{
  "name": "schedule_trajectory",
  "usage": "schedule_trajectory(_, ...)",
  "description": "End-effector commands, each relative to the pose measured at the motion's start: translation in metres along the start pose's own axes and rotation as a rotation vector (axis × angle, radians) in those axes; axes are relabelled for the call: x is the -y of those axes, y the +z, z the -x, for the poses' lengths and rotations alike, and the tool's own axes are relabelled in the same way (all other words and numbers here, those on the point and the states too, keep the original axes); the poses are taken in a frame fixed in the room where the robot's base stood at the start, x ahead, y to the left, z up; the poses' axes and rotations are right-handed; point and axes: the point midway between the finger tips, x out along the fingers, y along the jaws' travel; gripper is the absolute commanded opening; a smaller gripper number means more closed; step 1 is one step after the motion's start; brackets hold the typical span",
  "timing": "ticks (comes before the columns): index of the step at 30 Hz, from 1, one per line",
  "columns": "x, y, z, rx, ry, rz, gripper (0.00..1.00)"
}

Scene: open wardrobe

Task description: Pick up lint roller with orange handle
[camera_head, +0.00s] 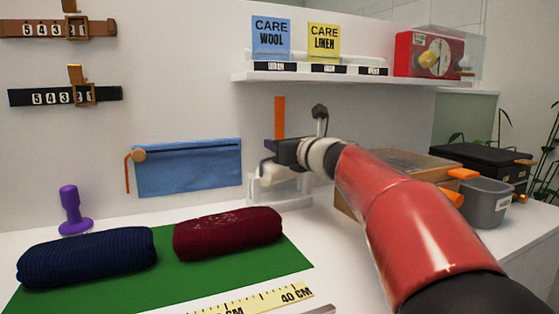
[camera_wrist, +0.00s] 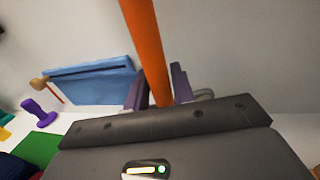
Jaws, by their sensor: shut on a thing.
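The lint roller's orange handle (camera_head: 280,117) stands upright above my gripper (camera_head: 279,153) in the head view. It also shows in the wrist view (camera_wrist: 146,45), running down between the two fingers of my gripper (camera_wrist: 160,88). My gripper is shut on the handle. The pale roller part (camera_head: 275,175) shows below the gripper, just over a clear stand (camera_head: 278,192) on the counter. I cannot tell whether the roller touches the stand.
A blue zip pouch (camera_head: 190,168) hangs left of my gripper. A navy roll (camera_head: 87,256) and a maroon roll (camera_head: 228,232) lie on a green mat (camera_head: 285,262). A purple object (camera_head: 70,208) stands behind. A shelf (camera_head: 340,78) is above; a grey bin (camera_head: 487,202) is at right.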

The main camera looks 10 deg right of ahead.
Motion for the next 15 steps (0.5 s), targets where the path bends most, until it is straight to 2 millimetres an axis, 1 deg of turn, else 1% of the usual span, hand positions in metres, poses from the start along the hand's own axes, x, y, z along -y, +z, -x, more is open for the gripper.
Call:
schedule_trajectory(8,0.0,0.003,0.0,0.001,0.0,0.001,0.0)
schedule_trajectory(11,0.0,0.009,0.0,0.001,0.0,0.002,0.0)
schedule_trajectory(14,0.0,0.021,0.0,0.002,0.0,0.002,0.0)
schedule_trajectory(15,0.0,0.012,0.002,0.015,0.001,0.0,0.0)
